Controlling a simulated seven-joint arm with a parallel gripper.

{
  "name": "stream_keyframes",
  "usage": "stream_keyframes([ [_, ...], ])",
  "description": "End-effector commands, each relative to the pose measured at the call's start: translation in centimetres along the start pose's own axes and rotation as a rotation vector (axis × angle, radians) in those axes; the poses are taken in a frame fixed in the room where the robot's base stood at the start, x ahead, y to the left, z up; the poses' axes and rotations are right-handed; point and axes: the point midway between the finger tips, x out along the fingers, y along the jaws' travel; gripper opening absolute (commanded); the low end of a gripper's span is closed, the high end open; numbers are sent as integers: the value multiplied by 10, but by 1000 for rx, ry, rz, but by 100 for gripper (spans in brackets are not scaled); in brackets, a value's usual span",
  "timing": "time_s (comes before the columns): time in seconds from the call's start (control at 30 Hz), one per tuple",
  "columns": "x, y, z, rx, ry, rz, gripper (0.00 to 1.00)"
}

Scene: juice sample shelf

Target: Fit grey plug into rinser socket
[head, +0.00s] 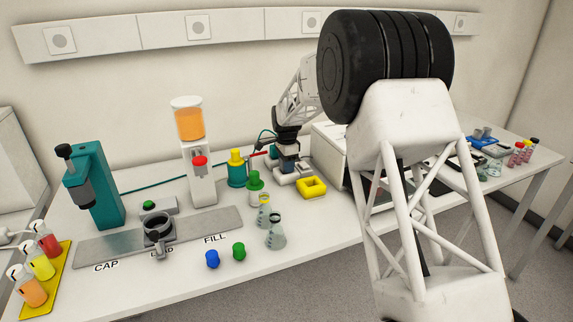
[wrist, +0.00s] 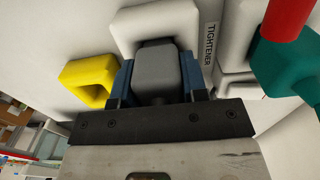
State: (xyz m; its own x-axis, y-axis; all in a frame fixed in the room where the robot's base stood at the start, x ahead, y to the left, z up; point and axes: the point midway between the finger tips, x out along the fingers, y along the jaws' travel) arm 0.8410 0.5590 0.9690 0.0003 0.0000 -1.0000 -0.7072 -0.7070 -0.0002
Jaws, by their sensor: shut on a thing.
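My gripper (wrist: 158,88) is shut on the grey plug (wrist: 156,70), with a blue finger on each side of it. In the wrist view the plug lies in front of a white hollow block (wrist: 133,20), overlapping its opening; I cannot tell whether it is inside or only above it. In the head view my gripper (head: 289,152) is low over the back of the table, among white blocks, and the plug is hard to make out. No rinser label is readable, so I cannot tell which socket is the rinser's.
A yellow hollow block (wrist: 78,88) is close at the left in the wrist view. A white block beside a TIGHTENER label (wrist: 210,42) and a teal thing (wrist: 285,65) with a red part are at the right. Flasks (head: 276,237) stand nearer the front.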

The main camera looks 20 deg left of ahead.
Motion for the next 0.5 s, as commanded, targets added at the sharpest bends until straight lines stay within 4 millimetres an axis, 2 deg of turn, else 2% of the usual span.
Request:
stream_keyframes([
  [0.5,3,0,0,0,0,-1,15],
])
